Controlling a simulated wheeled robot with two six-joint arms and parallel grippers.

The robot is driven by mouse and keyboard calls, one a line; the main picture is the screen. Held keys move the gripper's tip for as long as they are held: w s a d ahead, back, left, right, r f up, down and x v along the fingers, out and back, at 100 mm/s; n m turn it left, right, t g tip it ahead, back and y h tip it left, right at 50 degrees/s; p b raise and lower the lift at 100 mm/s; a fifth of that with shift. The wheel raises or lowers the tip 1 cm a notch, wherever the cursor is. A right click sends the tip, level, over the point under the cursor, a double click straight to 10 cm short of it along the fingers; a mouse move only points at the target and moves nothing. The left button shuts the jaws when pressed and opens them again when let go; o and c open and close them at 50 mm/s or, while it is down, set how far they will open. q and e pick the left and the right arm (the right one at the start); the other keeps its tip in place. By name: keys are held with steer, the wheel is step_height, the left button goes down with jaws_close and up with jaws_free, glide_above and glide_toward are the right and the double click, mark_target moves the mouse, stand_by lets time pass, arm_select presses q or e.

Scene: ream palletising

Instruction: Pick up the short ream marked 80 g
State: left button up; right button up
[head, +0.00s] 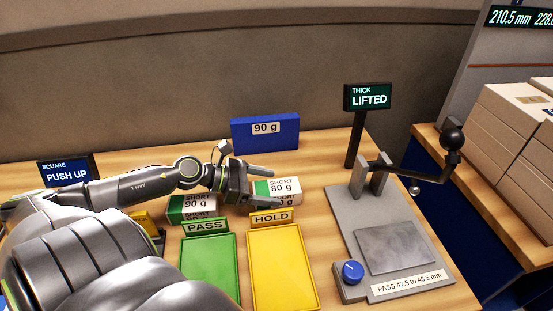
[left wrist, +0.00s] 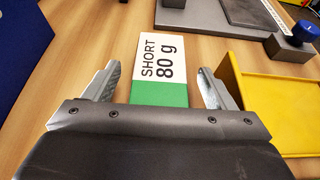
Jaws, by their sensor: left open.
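The short ream marked 80 g (head: 284,187) is a white block with a green end, lying on the wooden table behind the yellow HOLD tray. In the left wrist view the ream (left wrist: 162,70) lies between the open fingers, its green end toward the palm. My left gripper (head: 262,186) is open and reaches over the ream from the left. In the left wrist view the left gripper's fingers (left wrist: 160,88) stand one on each side of the ream, with gaps showing. The gripper hides part of the ream in the head view. My right gripper is not in view.
A short 90 g ream (head: 193,205) lies to the left, behind the green PASS tray (head: 209,262). The yellow HOLD tray (head: 283,270) is in front. A blue 90 g block (head: 265,133) stands behind. A grey thickness gauge (head: 388,225) stands right; stacked reams (head: 512,135) lie beyond.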

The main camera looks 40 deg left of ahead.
arm_select(q)
steer(key=c, duration=1.2)
